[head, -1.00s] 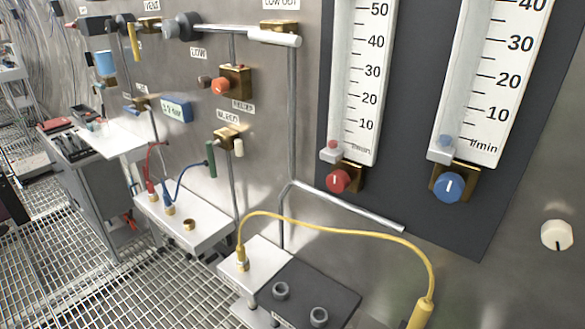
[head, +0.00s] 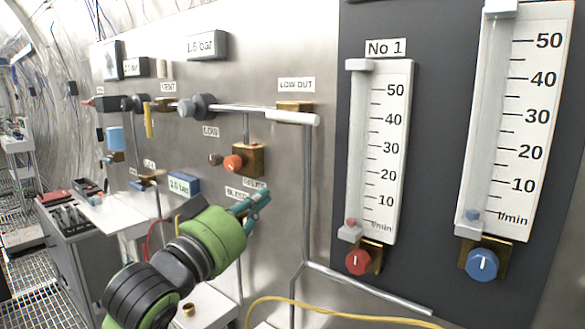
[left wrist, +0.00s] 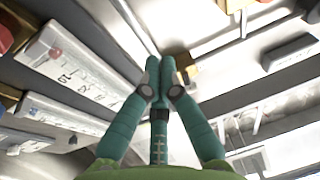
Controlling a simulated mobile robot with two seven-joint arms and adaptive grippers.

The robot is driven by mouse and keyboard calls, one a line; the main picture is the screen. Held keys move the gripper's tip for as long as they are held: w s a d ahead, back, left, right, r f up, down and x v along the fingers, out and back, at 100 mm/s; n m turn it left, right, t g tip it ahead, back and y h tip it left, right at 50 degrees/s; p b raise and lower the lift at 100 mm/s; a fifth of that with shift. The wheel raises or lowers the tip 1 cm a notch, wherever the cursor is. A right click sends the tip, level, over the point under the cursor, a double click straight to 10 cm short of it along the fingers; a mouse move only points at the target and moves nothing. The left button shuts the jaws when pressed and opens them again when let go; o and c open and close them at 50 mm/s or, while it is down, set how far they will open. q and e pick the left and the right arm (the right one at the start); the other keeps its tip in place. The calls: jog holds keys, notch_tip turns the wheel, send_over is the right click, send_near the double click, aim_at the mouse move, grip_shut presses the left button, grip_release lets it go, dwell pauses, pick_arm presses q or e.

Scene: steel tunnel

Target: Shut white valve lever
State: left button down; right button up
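A white lever-like bar (head: 296,117) lies roughly level below the brass block (head: 294,106) labelled LOW OUT in the head view. A smaller pale lever, seen earlier at the bleed valve, is hidden behind my left arm now. My left gripper (head: 258,198) is in front of the panel near the bleed label, below and left of the LOW OUT bar. In the left wrist view its teal fingers (left wrist: 160,70) meet at the tips, with nothing visible between them. Whether it touches the panel cannot be told. My right gripper is not in view.
Two flowmeters (head: 387,150) with a red knob (head: 358,262) and a blue knob (head: 482,265) are at right. An orange knob (head: 233,163) sits just above my left gripper. A yellow hose (head: 330,302) crosses below. A cart (head: 75,240) stands far left.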

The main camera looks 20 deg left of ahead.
pick_arm(q)
jog(key=s+d+r+m+t+h, duration=0.1)
jog(key=s+r+h, duration=0.3)
jog(key=r, duration=0.9)
jog(key=s+m+t, duration=0.1)
jog(key=s, duration=0.2)
jog(key=shift+r+m+t, duration=0.3)
jog(key=shift+w+d, duration=0.1)
notch_tip(320, 180, up, 5)
jog(key=p, duration=0.4)
send_over(295, 117)
jog(key=s, duration=0.3)
jog(key=f, duration=0.2)
jog(key=w+f, duration=0.1)
jog(key=f, duration=0.1)
jog(key=shift+w+a, duration=0.1)
jog(key=shift+a, duration=0.25)
